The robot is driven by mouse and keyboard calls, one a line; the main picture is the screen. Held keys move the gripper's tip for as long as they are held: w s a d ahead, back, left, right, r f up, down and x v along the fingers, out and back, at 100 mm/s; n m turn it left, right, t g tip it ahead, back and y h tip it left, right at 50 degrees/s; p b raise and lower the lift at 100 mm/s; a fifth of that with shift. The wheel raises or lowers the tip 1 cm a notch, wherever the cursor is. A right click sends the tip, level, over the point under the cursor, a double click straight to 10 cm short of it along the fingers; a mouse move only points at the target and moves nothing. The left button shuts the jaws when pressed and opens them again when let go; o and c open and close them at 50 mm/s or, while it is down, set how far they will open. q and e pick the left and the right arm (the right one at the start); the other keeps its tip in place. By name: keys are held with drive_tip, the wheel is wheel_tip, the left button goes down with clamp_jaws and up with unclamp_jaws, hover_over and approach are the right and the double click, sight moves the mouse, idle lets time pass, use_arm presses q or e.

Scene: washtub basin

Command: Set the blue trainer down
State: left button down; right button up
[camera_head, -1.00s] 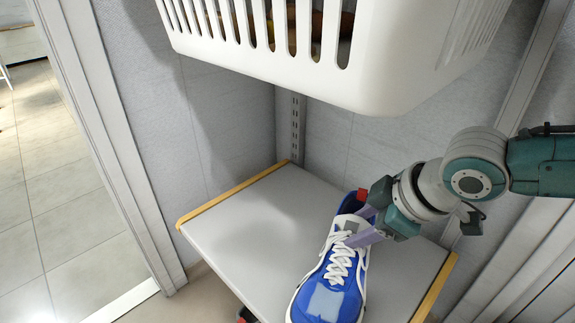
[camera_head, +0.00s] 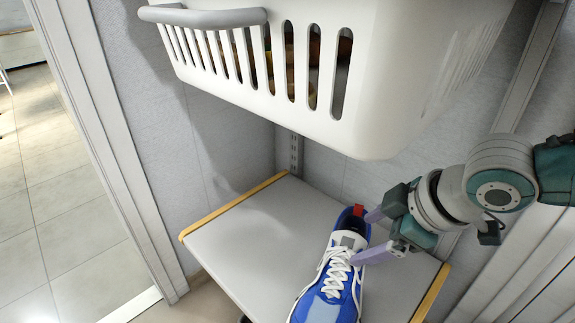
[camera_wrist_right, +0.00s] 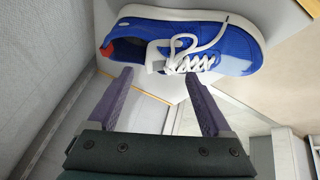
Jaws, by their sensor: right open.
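The blue trainer (camera_head: 335,277) with white laces and a red heel tab rests on the grey shelf (camera_head: 235,245), toe towards the bottom of the head view. It also shows in the right wrist view (camera_wrist_right: 235,50), above the fingertips. My right gripper (camera_head: 362,238) is open at the trainer's heel and lace end, its purple fingers spread apart. In the right wrist view the gripper (camera_wrist_right: 155,80) has nothing between its fingers, and the trainer lies just beyond the tips. Whether a fingertip touches it I cannot tell. My left gripper is not in view.
A white slatted basket (camera_head: 390,80) with a grey handle hangs over the shelf, with unclear items inside. The shelf has wooden edge strips, and its left part is bare. A grey wall stands behind. A white door frame (camera_head: 110,150) and tiled floor are at left.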

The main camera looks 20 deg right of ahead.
drive_tip(key=p+v, duration=0.4)
drive_tip(key=v, duration=0.3)
drive_tip(key=s+a+r+m+y, duration=0.1)
drive_tip(key=s+a+r, duration=0.1)
drive_tip(key=s+a, duration=0.35)
drive_tip(key=s+a+r+m, duration=0.1)
drive_tip(key=s+a, duration=0.1)
drive_tip(key=a, duration=0.6)
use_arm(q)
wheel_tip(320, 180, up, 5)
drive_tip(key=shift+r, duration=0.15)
use_arm(e)
drive_tip(key=s+d+r+m+g+h, duration=0.2)
drive_tip(key=s+d+r+m, duration=0.1)
drive_tip(key=s, duration=0.5)
drive_tip(key=shift+d+r+m+h, duration=0.2)
drive_tip(key=shift+d+m+h, duration=0.1)
drive_tip(key=shift+d+m, duration=0.7)
drive_tip(key=shift+d, duration=0.1)
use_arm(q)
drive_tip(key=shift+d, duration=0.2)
